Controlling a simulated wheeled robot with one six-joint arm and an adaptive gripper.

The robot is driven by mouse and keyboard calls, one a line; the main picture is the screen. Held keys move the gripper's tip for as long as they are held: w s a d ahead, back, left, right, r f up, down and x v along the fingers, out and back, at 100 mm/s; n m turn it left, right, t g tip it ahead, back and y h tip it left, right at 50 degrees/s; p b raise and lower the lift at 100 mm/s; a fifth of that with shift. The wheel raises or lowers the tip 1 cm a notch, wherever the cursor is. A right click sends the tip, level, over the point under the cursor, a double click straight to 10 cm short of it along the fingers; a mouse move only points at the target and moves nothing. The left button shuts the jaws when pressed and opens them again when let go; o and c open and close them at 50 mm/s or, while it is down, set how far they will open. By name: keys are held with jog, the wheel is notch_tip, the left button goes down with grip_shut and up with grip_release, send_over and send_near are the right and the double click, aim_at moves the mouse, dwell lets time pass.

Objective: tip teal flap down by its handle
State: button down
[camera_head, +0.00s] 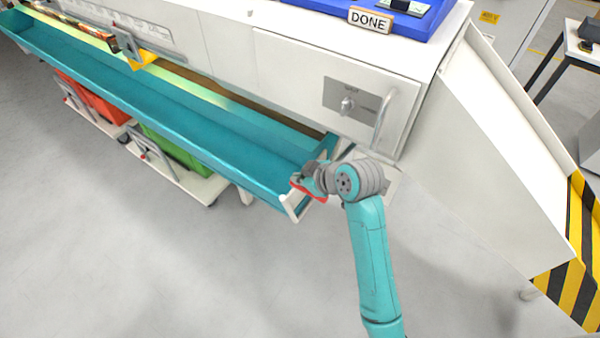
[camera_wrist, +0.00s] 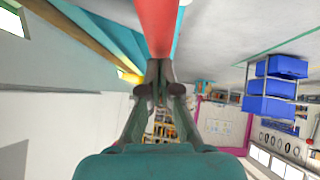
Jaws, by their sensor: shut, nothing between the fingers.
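The teal flap (camera_head: 200,128) runs as a long teal trough-like panel along the front of the white machine, from the upper left to near my arm. A red bar (camera_head: 316,195), which looks like its handle, shows at the flap's near right end, partly hidden by my gripper (camera_head: 300,184). In the wrist view the red bar (camera_wrist: 157,25) lies right at the tips of my gripper (camera_wrist: 159,68), and the teal flap (camera_wrist: 105,35) is behind it. My gripper is shut with nothing held. I cannot tell whether the fingers touch the bar.
The white machine cabinet (camera_head: 285,62) with a knob and a door handle (camera_head: 384,118) stands close beside my wrist. A white chute (camera_head: 490,150) with yellow-black stripes is at right. Red (camera_head: 92,102) and green (camera_head: 172,148) bins on trolleys sit under the flap. The front floor is clear.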

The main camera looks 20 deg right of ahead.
jog(key=shift+f, duration=0.2)
dwell(0.3)
jog(key=shift+s+a+f, duration=0.15)
jog(key=shift+f, duration=0.4)
notch_tip(320, 180, down, 32)
jog(key=w+d+n+t+h, duration=0.1)
jog(key=d+n+t+h, duration=0.1)
jog(key=n+t+h, duration=0.1)
jog(key=shift+w+d+f+t+h, duration=0.2)
jog(key=shift+w+d+t+h, duration=0.1)
jog(key=shift+t+h, duration=0.1)
jog(key=shift+w+r, duration=0.1)
